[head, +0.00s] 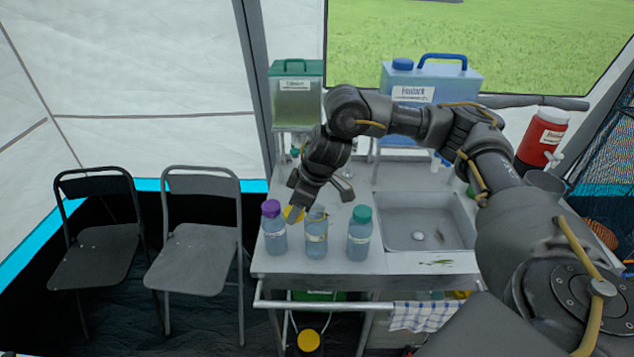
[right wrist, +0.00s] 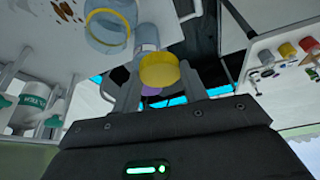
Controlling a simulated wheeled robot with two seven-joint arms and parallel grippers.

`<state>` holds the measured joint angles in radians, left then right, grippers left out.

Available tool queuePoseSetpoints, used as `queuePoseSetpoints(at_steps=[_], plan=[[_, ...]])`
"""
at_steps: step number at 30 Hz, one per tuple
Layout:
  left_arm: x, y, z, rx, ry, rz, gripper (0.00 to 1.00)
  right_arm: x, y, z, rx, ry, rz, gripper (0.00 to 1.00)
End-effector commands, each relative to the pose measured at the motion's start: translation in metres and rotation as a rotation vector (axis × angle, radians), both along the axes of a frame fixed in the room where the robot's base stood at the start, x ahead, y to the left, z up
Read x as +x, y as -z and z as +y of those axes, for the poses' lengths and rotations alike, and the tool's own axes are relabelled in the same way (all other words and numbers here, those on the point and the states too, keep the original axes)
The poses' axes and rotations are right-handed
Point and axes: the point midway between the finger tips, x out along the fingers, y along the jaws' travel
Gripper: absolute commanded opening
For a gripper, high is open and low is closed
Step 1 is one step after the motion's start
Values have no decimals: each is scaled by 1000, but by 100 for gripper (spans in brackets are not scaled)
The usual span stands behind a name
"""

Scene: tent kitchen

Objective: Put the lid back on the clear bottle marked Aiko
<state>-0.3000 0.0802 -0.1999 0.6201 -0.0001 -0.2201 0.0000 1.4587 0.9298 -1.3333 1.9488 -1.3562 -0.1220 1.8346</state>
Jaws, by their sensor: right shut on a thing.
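A clear bluish bottle without a lid (head: 316,240) stands upright on the counter, between a purple-capped bottle (head: 272,232) and a teal-capped bottle (head: 360,238). The labels are too small to read. My right gripper (head: 295,206) is shut on a yellow lid (head: 292,215), above the counter and just left of the open bottle's top. The lid also shows between the two fingers in the right wrist view (right wrist: 160,72). The open bottle's mouth (right wrist: 108,28) shows there beside the lid, apart from it. My left gripper is not in view.
A sink (head: 415,235) lies right of the bottles. Behind stand a green container (head: 297,98) and a blue jug (head: 430,80). A red dispenser (head: 540,138) is at the far right. Folding chairs (head: 195,255) stand left. My arm crosses over the counter.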

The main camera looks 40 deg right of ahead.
Motion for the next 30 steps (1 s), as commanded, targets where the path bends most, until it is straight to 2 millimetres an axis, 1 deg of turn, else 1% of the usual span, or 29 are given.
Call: queuePoseSetpoints(at_steps=[1, 3, 6, 9, 13, 22, 30], plan=[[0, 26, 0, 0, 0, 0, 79, -17, 28, 21, -2, -43, -2, 22], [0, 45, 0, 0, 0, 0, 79, -41, 48, 43, 1, -94, -1, 22], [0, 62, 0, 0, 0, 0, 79, -66, 66, 62, 4, -157, 0, 22], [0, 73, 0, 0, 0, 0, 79, -79, 78, 71, 5, -197, 3, 22], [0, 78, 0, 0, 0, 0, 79, -85, 83, 75, 5, -223, 3, 22], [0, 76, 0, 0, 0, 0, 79, -86, 81, 76, 4, -229, 4, 22], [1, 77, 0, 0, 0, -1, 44, -86, 82, 77, 4, -230, 4, 22]])
